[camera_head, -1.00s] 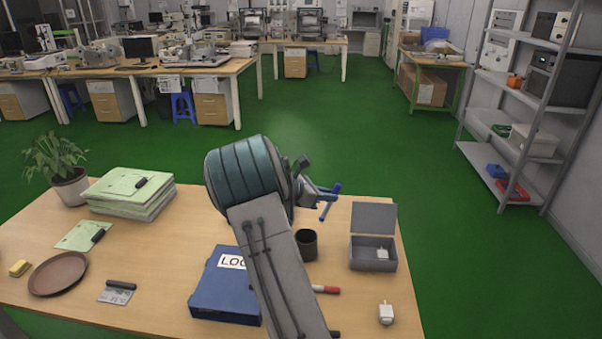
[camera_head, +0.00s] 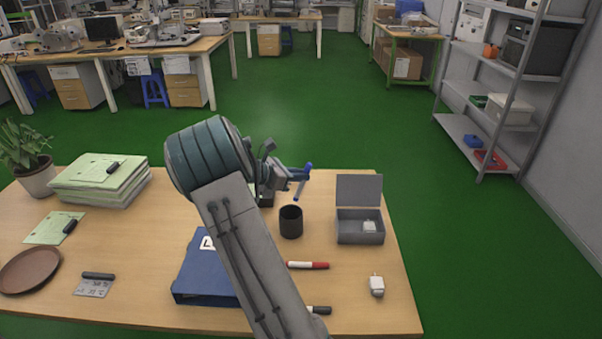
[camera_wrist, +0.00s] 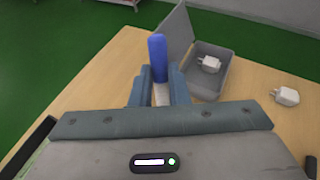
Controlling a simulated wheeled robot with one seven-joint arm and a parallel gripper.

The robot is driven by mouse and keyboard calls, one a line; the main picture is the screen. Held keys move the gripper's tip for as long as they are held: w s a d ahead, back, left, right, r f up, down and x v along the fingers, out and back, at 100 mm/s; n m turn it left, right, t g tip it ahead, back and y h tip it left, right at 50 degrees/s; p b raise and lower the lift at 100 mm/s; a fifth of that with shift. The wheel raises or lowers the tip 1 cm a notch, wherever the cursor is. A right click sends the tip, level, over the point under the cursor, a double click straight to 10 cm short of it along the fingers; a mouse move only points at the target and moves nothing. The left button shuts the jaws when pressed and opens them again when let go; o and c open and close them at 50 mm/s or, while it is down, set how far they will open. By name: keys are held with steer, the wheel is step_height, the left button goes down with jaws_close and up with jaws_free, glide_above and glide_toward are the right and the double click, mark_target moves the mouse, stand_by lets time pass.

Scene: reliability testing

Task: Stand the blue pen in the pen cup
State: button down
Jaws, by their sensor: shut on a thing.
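My gripper (camera_head: 298,176) is shut on the blue pen (camera_head: 303,184) and holds it in the air, slightly tilted, above and behind the pen cup. In the wrist view the pen's blue end (camera_wrist: 157,58) stands up between the two fingers, with a white part of it lower down. The pen cup (camera_head: 291,222) is a dark, round, open-topped cup on the wooden table. It stands upright, apart from the pen. The cup cannot be made out in the wrist view.
A grey open-lidded box (camera_head: 360,231) with a white plug stands right of the cup. A red marker (camera_head: 307,265) and another white plug (camera_head: 377,286) lie in front. A blue binder (camera_head: 205,277) lies to the left, partly behind my arm.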

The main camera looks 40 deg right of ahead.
step_height(320, 180, down, 7)
steer(key=a+b, duration=0.3)
steer(key=shift+w+b, duration=0.15)
steer(key=shift+b, duration=0.2)
steer(key=c, duration=1.3)
jaws_free()
steer(key=v, duration=1.3)
steer(key=shift+w+a, duration=0.1)
steer(key=shift+a, duration=0.25)
